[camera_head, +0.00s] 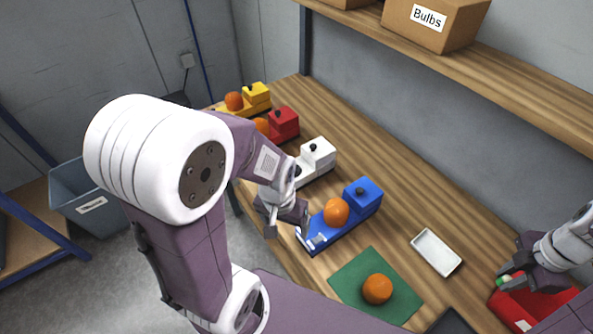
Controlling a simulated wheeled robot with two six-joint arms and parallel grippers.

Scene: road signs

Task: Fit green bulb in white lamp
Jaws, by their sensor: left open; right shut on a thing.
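The white lamp (318,154) stands on the wooden bench between the red and blue lamps. My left forearm and wrist cover part of its near end, and I see no bulb on the part that shows. My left gripper (287,222) is open, in front of the white lamp and close to the blue lamp's near end. My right gripper (508,277) is at the right edge, shut on the green bulb (503,281) over the red bin (541,303). Only a small part of the green bulb shows.
The blue lamp (364,195), red lamp (283,121) and yellow lamp (256,94) each carry an orange bulb. Another orange bulb (377,289) lies on a green mat (352,270). A white tray (437,252) is beside it. A shelf (520,78) overhangs the back.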

